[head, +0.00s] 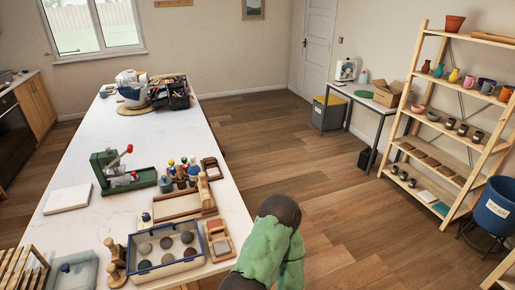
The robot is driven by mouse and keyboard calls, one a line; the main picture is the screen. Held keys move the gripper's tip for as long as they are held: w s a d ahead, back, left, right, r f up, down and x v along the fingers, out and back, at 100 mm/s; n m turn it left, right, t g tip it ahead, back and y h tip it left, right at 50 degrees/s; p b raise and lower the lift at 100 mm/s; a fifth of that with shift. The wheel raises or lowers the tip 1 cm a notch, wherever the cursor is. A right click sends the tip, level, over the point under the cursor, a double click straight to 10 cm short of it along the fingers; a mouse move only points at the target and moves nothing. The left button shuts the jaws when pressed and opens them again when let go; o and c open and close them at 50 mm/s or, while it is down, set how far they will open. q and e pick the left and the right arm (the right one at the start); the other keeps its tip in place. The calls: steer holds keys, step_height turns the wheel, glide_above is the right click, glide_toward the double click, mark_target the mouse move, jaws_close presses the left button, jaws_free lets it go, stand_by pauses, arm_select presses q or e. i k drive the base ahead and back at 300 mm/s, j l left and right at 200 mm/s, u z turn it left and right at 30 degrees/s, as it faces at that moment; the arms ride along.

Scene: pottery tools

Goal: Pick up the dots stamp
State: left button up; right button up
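Neither of my grippers shows in the head view. I cannot tell which object is the dots stamp, as the stamping faces are too small to make out. Wooden knobbed tools (117,255) stand near the front of the white table (115,200). A wooden tool (206,192) stands beside a long wooden tray (178,207). A cluster of small tools with coloured tops (182,172) stands behind that tray.
A green press (112,170) with a red knob and a white slab (68,198) are on the table. Wooden shelves (446,150) stand at right. The wooden floor (275,145) between is clear.

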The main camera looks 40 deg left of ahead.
mark_target(186, 166)
steer(key=i+u, duration=0.15)
steer(key=i, duration=0.35)
steer(key=i+l+u, duration=0.15)
steer(key=i, duration=0.35)
steer(key=i+j+u, duration=0.15)
steer(key=i+u, duration=0.3)
steer(key=i+j+u, duration=0.1)
steer(key=i+u, duration=0.6)
steer(key=u, duration=0.15)
steer(key=i+u, duration=0.1)
steer(key=i, duration=0.45)
steer(key=i+l+u, duration=0.15)
steer(key=i, duration=0.35)
steer(key=i+l+u, duration=0.1)
steer(key=i, duration=0.45)
